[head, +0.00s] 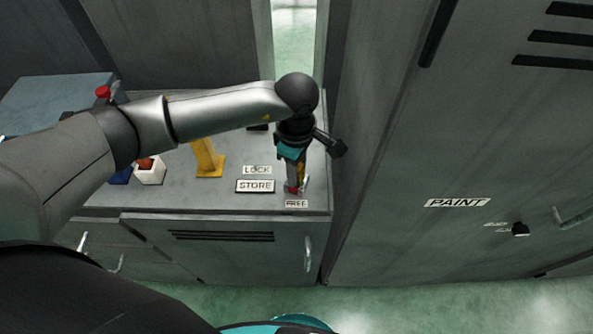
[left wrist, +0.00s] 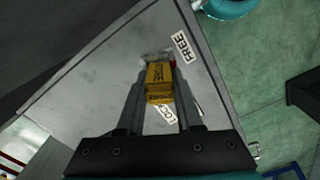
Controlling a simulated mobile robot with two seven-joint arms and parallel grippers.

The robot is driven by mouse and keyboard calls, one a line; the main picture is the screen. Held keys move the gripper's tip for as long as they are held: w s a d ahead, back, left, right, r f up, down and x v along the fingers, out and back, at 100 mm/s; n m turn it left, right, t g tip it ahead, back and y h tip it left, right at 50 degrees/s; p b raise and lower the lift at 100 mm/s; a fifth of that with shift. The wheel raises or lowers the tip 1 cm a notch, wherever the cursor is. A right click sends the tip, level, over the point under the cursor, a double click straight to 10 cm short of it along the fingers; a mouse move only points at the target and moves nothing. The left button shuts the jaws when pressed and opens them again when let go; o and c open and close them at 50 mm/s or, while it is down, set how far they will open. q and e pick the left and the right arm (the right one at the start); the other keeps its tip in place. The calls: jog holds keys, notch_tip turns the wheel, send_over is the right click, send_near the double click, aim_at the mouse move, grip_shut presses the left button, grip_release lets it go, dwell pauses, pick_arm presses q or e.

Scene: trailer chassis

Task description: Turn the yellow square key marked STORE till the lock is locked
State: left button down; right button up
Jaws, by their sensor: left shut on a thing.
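My left gripper (head: 293,172) points down over the right end of the grey cabinet top and is shut on the yellow square key (head: 300,175). In the left wrist view the key (left wrist: 159,80) sits between the two fingers, with dark lettering on its face too small to read surely. A red part (head: 291,190) shows at the foot of the key; the lock is mostly hidden by the gripper. A STORE label (head: 255,186) and a LOCK label (head: 257,170) lie to the left, and a FREE label (head: 297,204) lies in front. My right gripper is not in view.
A yellow stand (head: 208,160) and a white pot (head: 150,172) with an orange-red thing stand left on the cabinet top. A red knob (head: 103,91) is farther back. A tall grey cabinet marked PAINT (head: 457,202) rises close on the right.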

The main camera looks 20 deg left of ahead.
pick_arm(q)
jog(key=shift+m+b, duration=0.35)
jog(key=shift+m, duration=0.45)
jog(key=shift+f+m+b, duration=0.1)
jog(key=shift+m+b, duration=0.35)
jog(key=shift+m, duration=0.05)
jog(key=shift+m+b, duration=0.8)
jog(key=shift+m, duration=0.4)
jog(key=c, duration=0.5)
grip_release()
